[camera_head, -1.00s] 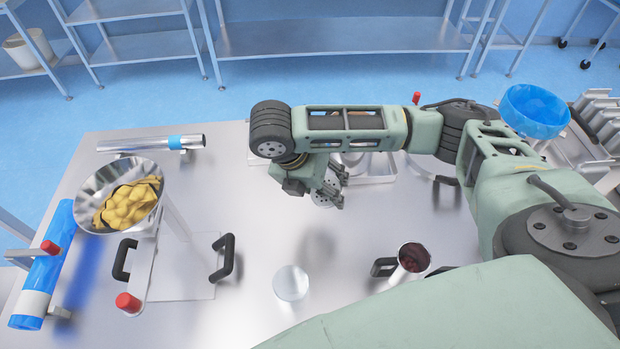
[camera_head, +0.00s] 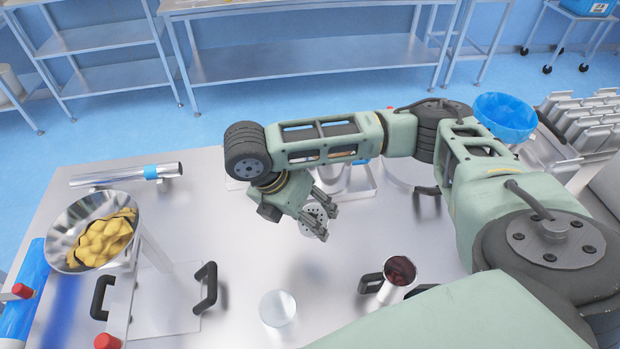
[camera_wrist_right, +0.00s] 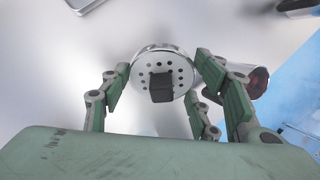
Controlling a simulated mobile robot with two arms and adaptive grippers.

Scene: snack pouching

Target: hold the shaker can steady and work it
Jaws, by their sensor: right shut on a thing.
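The shaker can (camera_head: 314,221) is a small metal can with a perforated round end. In the head view it hangs in the air above the table, tilted, with the holes towards me. My right gripper (camera_head: 326,204) is shut on it. In the right wrist view the can's holed face (camera_wrist_right: 160,58) shows between the fingers of my right gripper (camera_wrist_right: 163,88), with a black square piece on it. Most of the can's side is hidden. My left gripper is not in view.
On the steel table (camera_head: 240,265) stand a metal bowl of yellow chips (camera_head: 75,215), a clear round dish (camera_head: 278,308), and a metal mug (camera_head: 398,275) with dark red contents. A blue-lined bowl (camera_head: 505,115) is at the back right. The table's centre is fairly clear.

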